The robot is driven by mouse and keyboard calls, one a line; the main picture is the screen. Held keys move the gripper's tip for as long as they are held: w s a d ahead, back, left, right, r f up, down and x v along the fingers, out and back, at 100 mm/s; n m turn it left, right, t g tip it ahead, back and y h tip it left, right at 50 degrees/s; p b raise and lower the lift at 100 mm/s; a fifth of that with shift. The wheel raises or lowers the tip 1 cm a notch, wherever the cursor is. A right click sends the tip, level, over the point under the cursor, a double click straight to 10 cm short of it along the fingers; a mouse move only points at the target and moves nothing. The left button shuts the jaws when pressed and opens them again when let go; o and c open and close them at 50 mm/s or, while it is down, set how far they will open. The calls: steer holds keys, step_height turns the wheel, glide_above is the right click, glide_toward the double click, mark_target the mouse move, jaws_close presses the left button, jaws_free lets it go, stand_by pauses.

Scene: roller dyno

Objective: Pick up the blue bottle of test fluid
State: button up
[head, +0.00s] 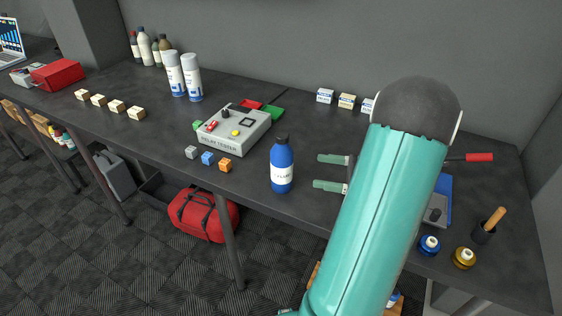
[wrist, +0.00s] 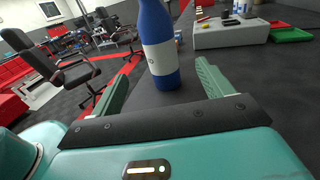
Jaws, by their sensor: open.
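The blue bottle (head: 282,168) with a dark cap and a white label stands upright near the front edge of the dark table. My gripper (head: 320,172) is open, with its two green fingers pointing left toward the bottle, just right of it. In the wrist view the bottle (wrist: 158,45) stands ahead, between the lines of the two spread fingers (wrist: 162,78); its cap is out of frame. I see no finger touching it. My arm hides part of the table on the right.
The grey relay tester (head: 234,130) stands behind and left of the bottle. Small grey, blue and orange cubes (head: 208,158) lie left of it. Two white spray cans (head: 192,78) stand farther back. A blue jar (head: 429,245) and a yellow jar (head: 463,258) stand at the right.

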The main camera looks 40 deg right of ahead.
mark_target(275, 164)
steer(key=shift+w+d+f, duration=0.1)
steer(key=shift+w+d, duration=0.05)
steer(key=shift+w, duration=0.2)
steer(key=x, duration=0.7)
steer(key=shift+a, duration=0.4)
steer(key=x, duration=0.5)
steer(key=shift+w+a, duration=0.25)
steer(key=shift+w, duration=0.05)
steer(key=c, duration=1.4)
